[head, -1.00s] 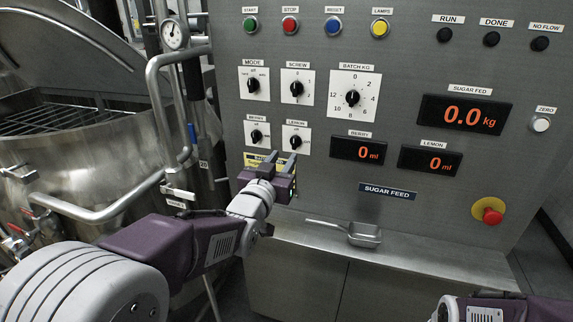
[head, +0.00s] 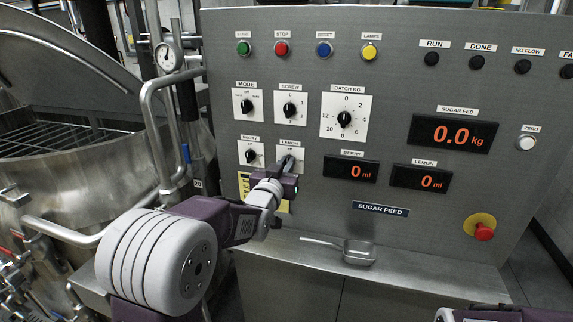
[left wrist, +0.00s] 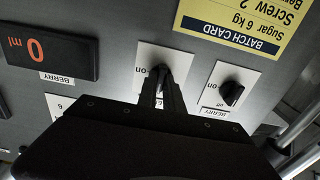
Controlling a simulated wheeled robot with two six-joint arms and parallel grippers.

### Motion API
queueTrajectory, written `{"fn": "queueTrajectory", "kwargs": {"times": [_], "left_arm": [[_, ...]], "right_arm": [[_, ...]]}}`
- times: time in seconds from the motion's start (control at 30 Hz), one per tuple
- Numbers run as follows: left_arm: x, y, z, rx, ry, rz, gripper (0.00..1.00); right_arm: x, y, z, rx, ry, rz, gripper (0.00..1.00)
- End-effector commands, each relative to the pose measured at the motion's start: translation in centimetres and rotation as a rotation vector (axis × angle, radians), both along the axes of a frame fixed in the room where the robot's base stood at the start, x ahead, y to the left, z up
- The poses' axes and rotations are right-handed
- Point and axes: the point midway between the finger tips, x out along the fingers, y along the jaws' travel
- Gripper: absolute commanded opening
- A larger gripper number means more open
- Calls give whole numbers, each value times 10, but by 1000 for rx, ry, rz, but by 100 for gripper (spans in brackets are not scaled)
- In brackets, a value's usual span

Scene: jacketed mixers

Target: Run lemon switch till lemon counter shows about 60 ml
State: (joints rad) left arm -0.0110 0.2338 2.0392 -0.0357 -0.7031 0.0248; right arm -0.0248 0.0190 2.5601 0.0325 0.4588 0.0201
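The lemon switch (head: 284,151) is a black knob on a white plate on the grey panel, under the screw dial. My left gripper (head: 287,164) is at this switch and covers most of its knob. In the left wrist view the two dark fingers (left wrist: 161,88) are close together around the lemon knob, on its white plate (left wrist: 178,58). The knob's exact setting is hidden by the fingers. The lemon counter (head: 420,178) reads 0 ml in orange digits. My right gripper is out of view; only part of that arm shows at the bottom right.
The berry switch (head: 251,156) is close beside the lemon switch, and it also shows in the left wrist view (left wrist: 232,93). The berry counter (head: 351,170) reads 0 ml. A yellow batch card (left wrist: 237,25) is below the switches. A metal scoop (head: 358,252) lies on the ledge.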

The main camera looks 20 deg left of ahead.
Motion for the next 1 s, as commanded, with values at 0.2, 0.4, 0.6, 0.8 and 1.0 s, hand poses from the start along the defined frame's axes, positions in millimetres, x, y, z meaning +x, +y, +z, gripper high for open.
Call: {"fn": "queueTrajectory", "kwargs": {"times": [0.2, 0.4, 0.6, 0.8, 1.0], "left_arm": [[0, 0, -1, 6, 1, 0, 0], [0, 0, -3, 63, -2, 0, 0], [0, -1, -4, 202, -8, 0, 0], [0, -1, -5, 389, -14, 0, 0], [0, -2, -5, 579, -21, 1, 0]], "right_arm": [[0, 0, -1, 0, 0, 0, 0], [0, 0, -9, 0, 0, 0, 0], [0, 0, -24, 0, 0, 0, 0], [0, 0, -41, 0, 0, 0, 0], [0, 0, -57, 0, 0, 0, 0]]}}
